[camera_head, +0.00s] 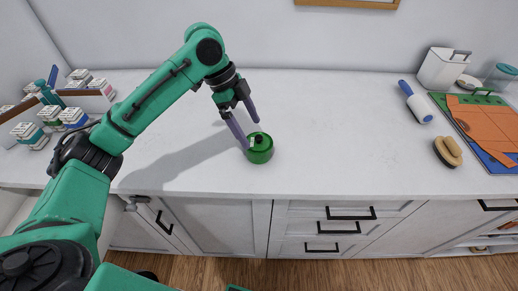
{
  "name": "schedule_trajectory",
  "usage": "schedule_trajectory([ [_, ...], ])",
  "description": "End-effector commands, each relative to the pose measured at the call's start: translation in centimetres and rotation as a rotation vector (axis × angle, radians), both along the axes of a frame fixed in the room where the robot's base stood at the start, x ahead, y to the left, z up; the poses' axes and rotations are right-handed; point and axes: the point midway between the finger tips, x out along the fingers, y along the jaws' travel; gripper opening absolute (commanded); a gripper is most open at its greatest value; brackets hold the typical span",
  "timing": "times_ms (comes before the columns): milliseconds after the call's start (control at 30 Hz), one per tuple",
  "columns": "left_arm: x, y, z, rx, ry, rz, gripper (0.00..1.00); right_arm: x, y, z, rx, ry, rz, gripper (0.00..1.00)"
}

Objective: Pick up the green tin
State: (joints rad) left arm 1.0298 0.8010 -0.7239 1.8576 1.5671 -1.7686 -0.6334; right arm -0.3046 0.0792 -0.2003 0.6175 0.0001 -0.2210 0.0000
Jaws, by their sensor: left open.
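A green tin (260,151) with a small dark knob on top stands upright on the white countertop, near its front edge. My left gripper (251,135) is open, with its two purple fingers pointing down at the tin. One finger is at the tin's near left side, and the other is above its far side. I cannot tell whether either finger touches it. My right gripper is not in view.
The white countertop (330,130) is clear around the tin. At the right are a blue-handled lint roller (416,102), a brush (447,151) and folded orange cloth (487,122). Several small boxes (50,115) stand at the left. Drawers (345,210) are below the counter.

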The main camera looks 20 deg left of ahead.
Motion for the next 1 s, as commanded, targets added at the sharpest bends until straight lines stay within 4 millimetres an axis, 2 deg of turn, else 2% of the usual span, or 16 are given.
schedule_trajectory([
  [400, 0.0, -2.6, -6.1, 0.0, 0.001, 0.0, 1.0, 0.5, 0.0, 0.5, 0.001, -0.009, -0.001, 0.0],
  [600, 0.0, -2.6, -6.4, 0.0, -0.001, 0.0, 1.0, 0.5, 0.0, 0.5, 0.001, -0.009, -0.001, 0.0],
  [633, 0.0, -2.6, -6.3, 0.0, -0.001, 0.0, 0.96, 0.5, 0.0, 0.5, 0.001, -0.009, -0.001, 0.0],
  [700, 0.0, -2.6, -6.3, 0.0, -0.001, 0.0, 0.69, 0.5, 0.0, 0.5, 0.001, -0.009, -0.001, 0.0],
  [800, 0.0, -2.6, -6.3, 0.0, -0.002, 0.001, 0.37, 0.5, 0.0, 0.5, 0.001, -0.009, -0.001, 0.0],
  [1000, 0.0, -2.6, -6.2, 0.0, -0.002, 0.001, 0.37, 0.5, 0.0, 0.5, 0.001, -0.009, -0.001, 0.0],
])
